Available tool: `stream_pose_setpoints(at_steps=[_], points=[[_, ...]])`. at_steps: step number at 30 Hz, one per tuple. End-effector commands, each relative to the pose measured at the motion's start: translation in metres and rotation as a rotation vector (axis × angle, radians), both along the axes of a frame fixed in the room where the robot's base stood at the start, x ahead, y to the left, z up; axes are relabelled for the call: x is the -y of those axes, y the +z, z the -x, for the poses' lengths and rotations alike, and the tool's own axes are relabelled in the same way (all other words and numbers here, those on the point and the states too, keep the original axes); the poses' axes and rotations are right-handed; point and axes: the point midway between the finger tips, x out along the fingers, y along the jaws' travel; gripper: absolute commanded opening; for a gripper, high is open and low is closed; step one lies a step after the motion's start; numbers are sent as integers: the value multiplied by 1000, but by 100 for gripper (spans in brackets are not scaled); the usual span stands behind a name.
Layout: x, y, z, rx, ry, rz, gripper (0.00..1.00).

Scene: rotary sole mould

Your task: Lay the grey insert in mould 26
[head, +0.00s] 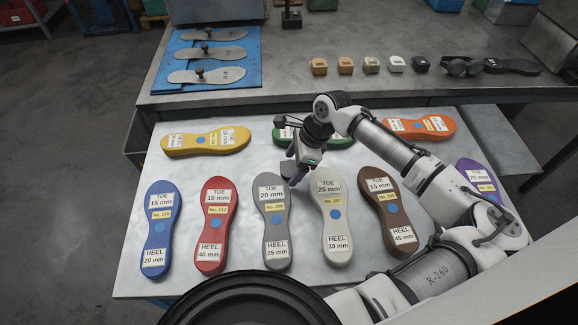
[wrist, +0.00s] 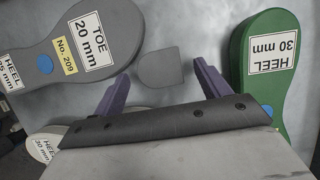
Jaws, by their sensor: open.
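The grey sole-shaped insert (head: 277,232) lies flat on the table in the middle of the front row, with toe 20 mm and heel 25 mm labels and a blue dot. In the wrist view the grey insert (wrist: 48,38) is at the upper left, marked No. 209. My gripper (head: 293,172) is open and empty, just beyond its toe end in the head view. I cannot make out a mould marked 26.
Blue (head: 157,230), red (head: 215,230), cream (head: 334,229) and brown (head: 393,226) soles lie beside the grey one. A green sole (wrist: 262,85) is close to the right finger. Yellow (head: 228,140), orange (head: 400,124) and purple (head: 492,198) soles are farther out. A bench (head: 300,80) stands behind.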

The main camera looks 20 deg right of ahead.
Motion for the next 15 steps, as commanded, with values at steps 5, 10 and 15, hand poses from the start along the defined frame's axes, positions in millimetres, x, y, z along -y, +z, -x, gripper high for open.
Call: stream_pose_setpoints(at_steps=[5, 10, 15], points=[[-3, -4, 0, -1, 2, -2, 76], [-3, -4, 0, -2, 2, -3, 65], [-3, -4, 0, -1, 1, -2, 43]])
